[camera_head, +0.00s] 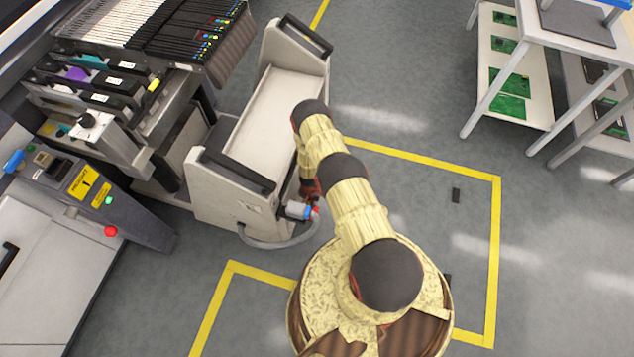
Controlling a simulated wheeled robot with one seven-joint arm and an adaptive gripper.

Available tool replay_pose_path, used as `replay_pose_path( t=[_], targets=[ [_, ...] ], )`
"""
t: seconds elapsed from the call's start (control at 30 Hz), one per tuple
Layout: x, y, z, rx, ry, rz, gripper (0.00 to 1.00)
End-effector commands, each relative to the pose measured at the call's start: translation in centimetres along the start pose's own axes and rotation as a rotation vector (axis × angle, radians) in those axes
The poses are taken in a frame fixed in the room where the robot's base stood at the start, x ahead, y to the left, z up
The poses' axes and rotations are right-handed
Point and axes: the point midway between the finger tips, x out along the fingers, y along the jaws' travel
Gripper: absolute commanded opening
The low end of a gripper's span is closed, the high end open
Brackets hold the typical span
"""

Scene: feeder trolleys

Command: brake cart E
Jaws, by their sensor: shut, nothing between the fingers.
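A pale grey cart (272,112) with dark end handles stands at the centre, beside the feeder machine. No letter E can be read on it, and I cannot make out a brake lever or pedal. A grey fitting with a blue band and red tip (298,210) sits at its near right corner, with a grey hose (270,243) curving below. My gripper (308,192) shows only as a small dark shape just above this fitting, shut and empty, largely hidden by my arm. I cannot tell whether it touches the cart or the fitting.
A feeder machine with loaded feeder slots (150,60) stands at the left, with a control panel and red button (110,231). A white rack with green boards (512,85) stands at the upper right.

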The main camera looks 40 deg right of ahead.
Motion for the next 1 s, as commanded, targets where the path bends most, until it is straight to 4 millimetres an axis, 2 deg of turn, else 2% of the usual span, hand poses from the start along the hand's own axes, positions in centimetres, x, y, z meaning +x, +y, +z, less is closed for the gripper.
replay_pose_path(
  t=[0.1, 0.43, 1.0],
  targets=[
    [-1.5, -0.1, -0.1, 0.000, 0.001, -0.001, 0.00],
    [-4.1, 0.0, 0.0, 0.000, 0.000, 0.000, 0.00],
    [-4.3, 0.0, 0.0, 0.000, 0.001, 0.000, 0.00]
  ],
)
